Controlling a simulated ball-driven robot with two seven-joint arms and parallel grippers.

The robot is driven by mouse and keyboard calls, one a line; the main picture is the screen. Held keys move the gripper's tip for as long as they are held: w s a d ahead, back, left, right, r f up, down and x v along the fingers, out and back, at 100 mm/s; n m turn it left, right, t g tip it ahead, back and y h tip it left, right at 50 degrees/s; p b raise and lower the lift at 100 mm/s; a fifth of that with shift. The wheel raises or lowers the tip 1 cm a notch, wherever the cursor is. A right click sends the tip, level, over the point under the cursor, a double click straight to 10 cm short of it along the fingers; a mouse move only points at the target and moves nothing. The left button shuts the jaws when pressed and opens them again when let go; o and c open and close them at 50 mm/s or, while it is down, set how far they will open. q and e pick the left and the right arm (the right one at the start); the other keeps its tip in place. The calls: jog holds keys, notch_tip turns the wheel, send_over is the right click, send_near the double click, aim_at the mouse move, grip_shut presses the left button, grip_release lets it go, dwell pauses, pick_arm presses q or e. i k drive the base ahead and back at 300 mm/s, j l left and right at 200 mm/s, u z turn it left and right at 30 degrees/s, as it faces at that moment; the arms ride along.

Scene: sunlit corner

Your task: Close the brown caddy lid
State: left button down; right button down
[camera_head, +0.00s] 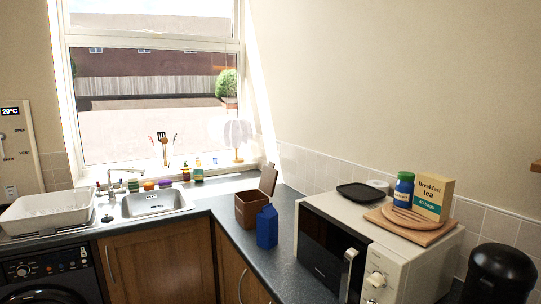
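The brown caddy (248,212) stands on the dark counter in the corner, right of the sink. Its lid (268,179) is open and tilted up at the back right side of the caddy. A blue carton-shaped object (267,227) stands right in front of the caddy and covers part of its front right side. Neither of my grippers shows in the head view.
A white microwave (387,259) stands right of the caddy, with a wooden board, tea box (433,196) and blue jar (404,190) on top. The sink (155,203) and a white dish rack (48,210) are at left. A lamp (238,135) stands on the windowsill behind.

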aim_at(268, 179)
jog(key=i+j, duration=0.1)
jog(key=i, duration=0.25)
jog(key=i+j, duration=0.35)
jog(key=i+j+u, duration=0.1)
jog(key=i+j, duration=0.25)
jog(key=i, duration=0.15)
